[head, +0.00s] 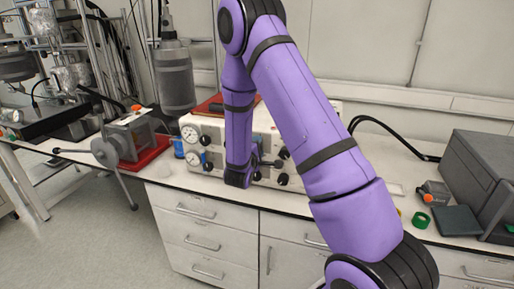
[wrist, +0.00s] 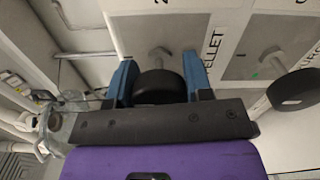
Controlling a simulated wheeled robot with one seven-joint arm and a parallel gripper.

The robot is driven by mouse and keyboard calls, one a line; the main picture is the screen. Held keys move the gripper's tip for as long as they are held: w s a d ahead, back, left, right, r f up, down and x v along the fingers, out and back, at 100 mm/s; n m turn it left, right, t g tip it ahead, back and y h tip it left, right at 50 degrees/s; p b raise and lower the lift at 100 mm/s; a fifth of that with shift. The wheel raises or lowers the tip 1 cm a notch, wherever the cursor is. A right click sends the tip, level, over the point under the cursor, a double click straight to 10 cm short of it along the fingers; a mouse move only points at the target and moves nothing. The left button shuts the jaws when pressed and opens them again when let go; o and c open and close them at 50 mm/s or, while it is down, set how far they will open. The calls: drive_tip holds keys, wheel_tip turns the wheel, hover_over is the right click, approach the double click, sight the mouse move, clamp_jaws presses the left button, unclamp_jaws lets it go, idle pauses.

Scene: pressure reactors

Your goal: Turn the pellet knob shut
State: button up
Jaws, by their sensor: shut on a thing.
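The pellet knob (wrist: 158,88) is a round black knob on a short metal stem, below a panel marked "PELLET" in the wrist view. My gripper (wrist: 160,82) has its two blue fingers on either side of this knob and is shut on it. In the head view my purple arm comes down in front of the white control box (head: 212,134), and my gripper is hidden behind the wrist. The pellet knob cannot be made out in the head view.
Another black knob (wrist: 294,90) is close at the right in the wrist view. Two gauges (head: 190,134) are on the box's left. A grey vessel (head: 175,80) hangs behind. A clamp device (head: 130,135) stands left on a red tray. A grey box (head: 478,170) stands at the right.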

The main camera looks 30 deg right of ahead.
drive_tip(key=shift+f, duration=0.1)
idle(0.3)
drive_tip(key=o, duration=0.9)
drive_tip(key=v, duration=1.1)
drive_tip(key=shift+d, duration=0.1)
